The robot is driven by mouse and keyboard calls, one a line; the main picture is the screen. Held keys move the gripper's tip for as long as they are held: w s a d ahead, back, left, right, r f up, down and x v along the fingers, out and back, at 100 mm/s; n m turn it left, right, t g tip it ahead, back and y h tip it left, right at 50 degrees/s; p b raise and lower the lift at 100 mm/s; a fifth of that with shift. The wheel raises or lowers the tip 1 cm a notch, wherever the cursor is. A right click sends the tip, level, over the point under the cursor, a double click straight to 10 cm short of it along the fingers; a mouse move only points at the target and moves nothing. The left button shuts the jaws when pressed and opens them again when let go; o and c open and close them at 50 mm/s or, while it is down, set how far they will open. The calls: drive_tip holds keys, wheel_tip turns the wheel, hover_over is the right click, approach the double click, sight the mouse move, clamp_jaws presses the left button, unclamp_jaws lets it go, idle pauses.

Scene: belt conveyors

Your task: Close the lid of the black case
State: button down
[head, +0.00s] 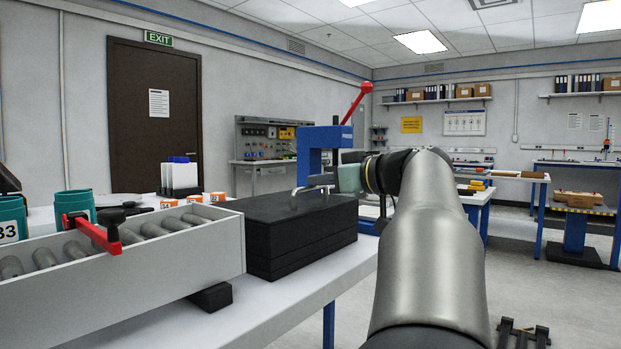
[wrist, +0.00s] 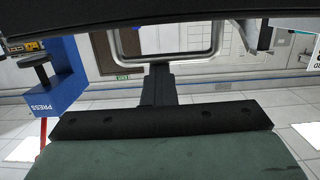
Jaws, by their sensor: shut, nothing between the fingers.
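The black case (head: 300,245) stands on the white table just right of the roller tray. Its top is flat and level, with horizontal seams along the side, and no raised lid shows. In the wrist view, which looks upside down, a dark edge (wrist: 150,12) of it fills the top. A silver loop handle (wrist: 165,55) stands up from it; the handle also shows in the head view (head: 293,197). My gripper (head: 308,184) is shut and empty, level with the handle just above the case. Its dark fingers (wrist: 157,85) point at the handle; whether they touch it is unclear.
The white roller tray (head: 140,262) with a red-handled clamp (head: 92,232) sits left of the case. A blue press (head: 325,146) with a red lever stands behind the case. Teal cups (head: 75,203) and orange-labelled items (head: 195,198) lie further left. The table's front edge is clear.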

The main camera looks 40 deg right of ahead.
drive_tip(key=shift+s+d+f+g, duration=0.15)
drive_tip(key=shift+d+f, duration=0.1)
drive_tip(key=shift+f, duration=0.35)
drive_tip(key=shift+w+d+f+g, duration=0.1)
drive_tip(key=shift+d+f+g, duration=0.1)
drive_tip(key=shift+f, duration=0.4)
drive_tip(key=r+p, duration=0.4)
drive_tip(key=r, duration=0.2)
drive_tip(key=shift+a, duration=0.2)
drive_tip(key=s+d+f, duration=0.1)
drive_tip(key=s+f, duration=0.3)
drive_tip(key=s, duration=0.4)
drive_tip(key=shift+d+f, duration=0.2)
drive_tip(key=shift+d, duration=0.1)
drive_tip(key=shift+w+p, duration=0.1)
drive_tip(key=shift+p, duration=0.2)
